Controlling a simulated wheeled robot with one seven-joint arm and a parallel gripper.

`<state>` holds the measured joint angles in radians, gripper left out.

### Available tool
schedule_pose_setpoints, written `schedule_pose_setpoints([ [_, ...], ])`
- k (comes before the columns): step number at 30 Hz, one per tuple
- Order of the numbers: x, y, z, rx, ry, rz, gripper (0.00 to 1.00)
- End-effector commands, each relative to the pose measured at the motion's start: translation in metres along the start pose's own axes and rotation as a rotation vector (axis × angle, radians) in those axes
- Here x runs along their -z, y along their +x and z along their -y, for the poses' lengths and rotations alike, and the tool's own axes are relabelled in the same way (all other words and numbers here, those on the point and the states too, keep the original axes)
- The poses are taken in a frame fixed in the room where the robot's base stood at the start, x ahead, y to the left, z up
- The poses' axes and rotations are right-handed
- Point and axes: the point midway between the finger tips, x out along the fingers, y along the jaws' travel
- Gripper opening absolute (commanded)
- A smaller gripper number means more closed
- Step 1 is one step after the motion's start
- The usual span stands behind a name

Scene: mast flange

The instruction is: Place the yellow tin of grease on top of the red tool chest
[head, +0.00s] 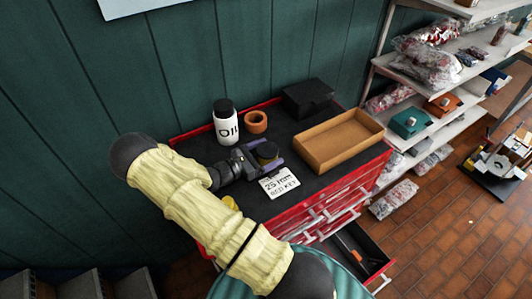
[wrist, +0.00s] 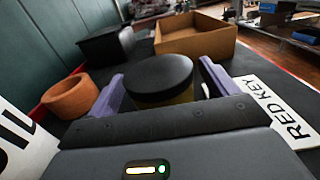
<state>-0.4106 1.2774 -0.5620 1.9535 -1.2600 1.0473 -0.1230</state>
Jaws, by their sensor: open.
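The yellow tin of grease (wrist: 160,80) has a black lid, with a strip of yellow body showing below it. It appears upright on the black top of the red tool chest (head: 310,212). My gripper (head: 263,158) is low over the chest top, its purple fingers open on either side of the tin. In the wrist view my gripper (wrist: 162,88) shows a gap beside the tin at the right finger; contact on the left is unclear. The tin's lower part is hidden by the gripper. In the head view its dark lid (head: 267,150) shows between the fingers.
On the chest are a white OIL bottle (head: 226,122), an orange ring (head: 256,122), a black box (head: 308,98), a brown tray (head: 338,140) and a RED KEY card (head: 280,184). A yellow item (head: 231,202) is partly hidden by my arm. A lower drawer (head: 358,250) stands open.

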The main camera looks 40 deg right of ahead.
Motion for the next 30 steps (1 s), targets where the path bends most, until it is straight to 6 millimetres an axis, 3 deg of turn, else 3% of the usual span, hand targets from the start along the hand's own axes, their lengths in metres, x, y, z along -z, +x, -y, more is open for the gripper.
schedule_pose_setpoints([
  [5, -0.005, -0.001, 0.0, 0.0, 0.001, 0.0, 0.85],
  [8, -0.001, -0.011, -0.001, -0.003, 0.001, -0.001, 0.85],
  [22, 0.0, -0.099, -0.001, -0.003, 0.001, -0.003, 0.85],
  [30, -0.003, -0.122, 0.0, -0.002, -0.001, -0.001, 0.85],
])
